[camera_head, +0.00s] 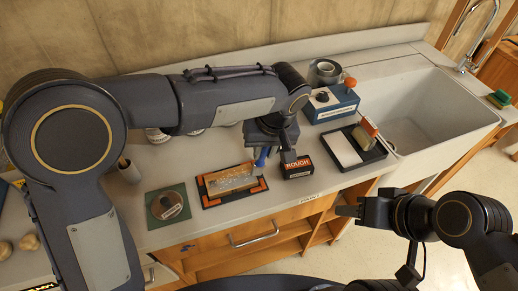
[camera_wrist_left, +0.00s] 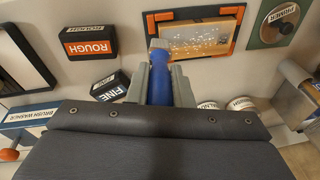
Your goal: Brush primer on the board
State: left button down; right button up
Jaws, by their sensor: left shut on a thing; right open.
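The board (camera_head: 222,184) is wooden with scattered white specks. It lies on a black mat with orange corners (camera_head: 256,190), and also shows in the left wrist view (camera_wrist_left: 200,40). My left gripper (camera_head: 271,146) is shut on a blue-handled brush (camera_wrist_left: 160,80), just right of the board in the head view. The brush's tip (camera_wrist_left: 159,44) appears close to the board's edge; contact cannot be told. The round primer container (camera_head: 167,206) sits on a green square left of the board; its label reads PRIMER in the wrist view (camera_wrist_left: 281,20). My right gripper (camera_head: 350,211) is open and empty before the counter.
A ROUGH block (camera_head: 297,168) stands right of the board, with a FINE block (camera_wrist_left: 110,87) near it. A black tray (camera_head: 372,157) and the blue brush washer (camera_head: 332,104) stand farther right, before the sink (camera_head: 430,112). A cup (camera_head: 129,171) stands left.

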pick_arm(q)
jog(key=shift+r, duration=0.35)
jog(key=shift+w, duration=0.1)
jog(key=shift+w+a+p, duration=0.25)
jog(key=shift+w+p, duration=0.1)
jog(key=shift+w, duration=0.15)
jog(key=shift+s+a+f, duration=0.1)
jog(key=shift+s+a, duration=0.05)
jog(key=shift+a, duration=0.35)
jog(key=shift+f+b, duration=0.3)
jog(key=shift+b, duration=0.15)
